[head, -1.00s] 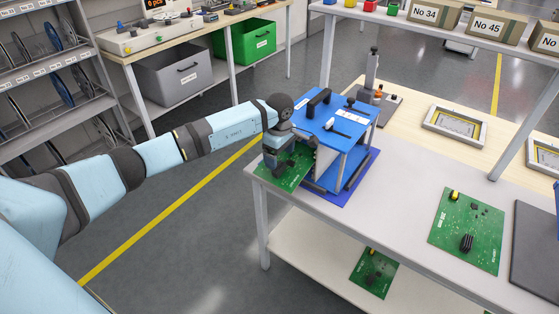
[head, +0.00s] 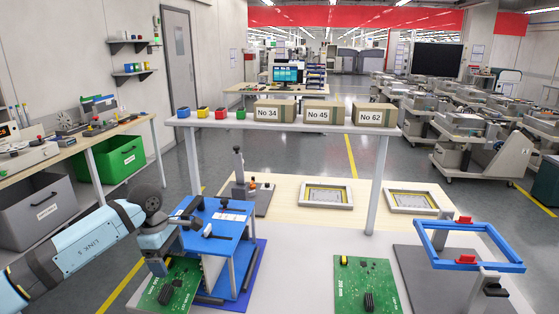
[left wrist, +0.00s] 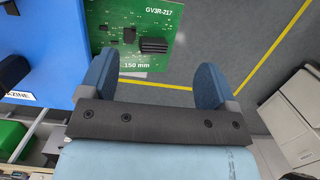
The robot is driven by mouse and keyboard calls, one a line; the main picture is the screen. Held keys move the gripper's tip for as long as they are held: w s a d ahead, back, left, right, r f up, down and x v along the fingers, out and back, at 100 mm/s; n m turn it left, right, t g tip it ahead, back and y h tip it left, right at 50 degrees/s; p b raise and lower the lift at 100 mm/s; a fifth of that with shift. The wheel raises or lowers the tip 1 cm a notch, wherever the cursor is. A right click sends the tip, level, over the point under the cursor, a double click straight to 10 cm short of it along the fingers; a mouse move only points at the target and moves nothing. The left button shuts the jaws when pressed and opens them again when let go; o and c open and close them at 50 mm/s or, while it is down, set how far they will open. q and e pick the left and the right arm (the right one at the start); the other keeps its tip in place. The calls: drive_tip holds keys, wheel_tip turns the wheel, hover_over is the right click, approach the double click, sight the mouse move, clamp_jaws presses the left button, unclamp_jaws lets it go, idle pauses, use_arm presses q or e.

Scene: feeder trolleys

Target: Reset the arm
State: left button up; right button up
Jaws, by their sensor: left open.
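My left arm comes in from the left in the head view. Its gripper (head: 158,268) is beside the left side of the blue magazine rack (head: 222,222), close to a green circuit board (head: 180,288) on the bench. In the left wrist view the two blue fingers of the gripper (left wrist: 153,82) stand wide apart with nothing between them. The green board marked 150 mm (left wrist: 130,30) lies beyond the fingers, and the blue rack (left wrist: 38,40) is at the left. I cannot tell the exact gap to the board. My right gripper is not in view.
A second green board (head: 366,280) lies on the bench, left of a blue frame (head: 470,262) on a stand. A shelf with boxes (head: 272,112) spans the bench behind. Grey (head: 35,210) and green bins (head: 118,162) stand at the left. Floor is open beyond the bench.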

use_arm(q)
drive_tip(key=s+d+f+n+t+h, duration=0.2)
drive_tip(key=s+d+n+h, duration=0.35)
drive_tip(key=d, duration=0.25)
drive_tip(key=s+d+f+n+t+h, duration=0.1)
drive_tip(key=s+d+n+t+h, duration=0.25)
drive_tip(key=d+n+h, duration=0.35)
drive_tip(key=s+d+f+n+t+h, duration=0.2)
drive_tip(key=s+d+n+h, duration=0.35)
drive_tip(key=d, duration=0.35)
drive_tip(key=s+a+f+n+t+y, duration=0.1)
drive_tip(key=s+a+f+n+y, duration=0.45)
drive_tip(key=n, duration=0.55)
drive_tip(key=s+a+f+n+t+y, duration=0.1)
drive_tip(key=s+a+f+n+y, duration=0.1)
drive_tip(key=s+f+n+y, duration=0.75)
drive_tip(key=s+a+f+n+t+y, duration=0.1)
drive_tip(key=s+a+f+n+y, duration=0.25)
drive_tip(key=n, duration=1.05)
wheel_tip(320, 180, up, 10)
drive_tip(key=h+p, duration=0.2)
drive_tip(key=p, duration=1)
drive_tip(key=shift+w+a+m, duration=0.15)
drive_tip(key=shift+a+m, duration=0.15)
drive_tip(key=shift+m, duration=0.05)
